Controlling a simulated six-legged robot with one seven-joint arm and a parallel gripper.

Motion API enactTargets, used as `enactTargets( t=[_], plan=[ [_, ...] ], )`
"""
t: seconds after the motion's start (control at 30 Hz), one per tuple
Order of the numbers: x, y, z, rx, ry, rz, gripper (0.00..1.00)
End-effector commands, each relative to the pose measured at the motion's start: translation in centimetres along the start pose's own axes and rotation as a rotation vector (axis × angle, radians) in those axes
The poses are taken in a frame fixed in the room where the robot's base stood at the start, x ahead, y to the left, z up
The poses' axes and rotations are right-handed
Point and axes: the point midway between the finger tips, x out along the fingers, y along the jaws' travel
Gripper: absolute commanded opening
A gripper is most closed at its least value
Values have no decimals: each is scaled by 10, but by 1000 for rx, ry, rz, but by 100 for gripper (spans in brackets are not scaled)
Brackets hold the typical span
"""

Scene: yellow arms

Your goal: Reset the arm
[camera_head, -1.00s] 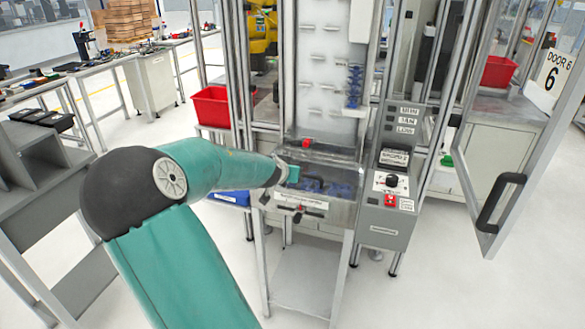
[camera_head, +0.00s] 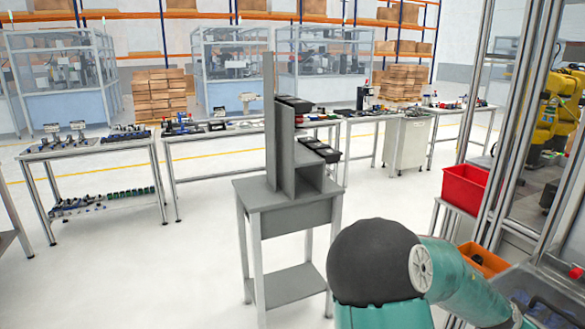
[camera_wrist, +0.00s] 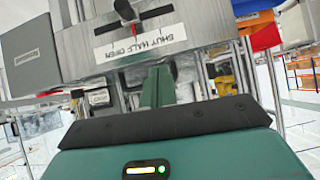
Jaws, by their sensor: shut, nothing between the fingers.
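My arm's green links and dark elbow cover show at the bottom right of the head view, and the arm's end runs out of that frame. In the wrist view my gripper (camera_wrist: 157,88) points at the front of a grey metal station. Its green fingers are together with nothing seen between them. I cannot tell the exact gap between fingertips and station.
A grey stand (camera_head: 285,205) with upright panels is in mid-floor, left of my arm. A red bin (camera_head: 464,187) and an orange bin (camera_head: 483,260) sit by the framed cell with a yellow robot arm (camera_head: 560,105). Work tables (camera_head: 95,152) line the back.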

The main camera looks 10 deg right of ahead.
Motion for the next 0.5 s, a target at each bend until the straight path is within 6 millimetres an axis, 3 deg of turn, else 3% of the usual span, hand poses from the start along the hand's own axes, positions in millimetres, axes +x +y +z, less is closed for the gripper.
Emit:
enactTargets(
  t=[0.17, 0.27, 0.5],
  plan=[
    [-31, -38, 50, -24, -188, -97, 0],
    [-63, -64, 78, -67, -296, -175, 0],
    [-163, -113, 121, -231, -486, -393, 0]
  ],
)
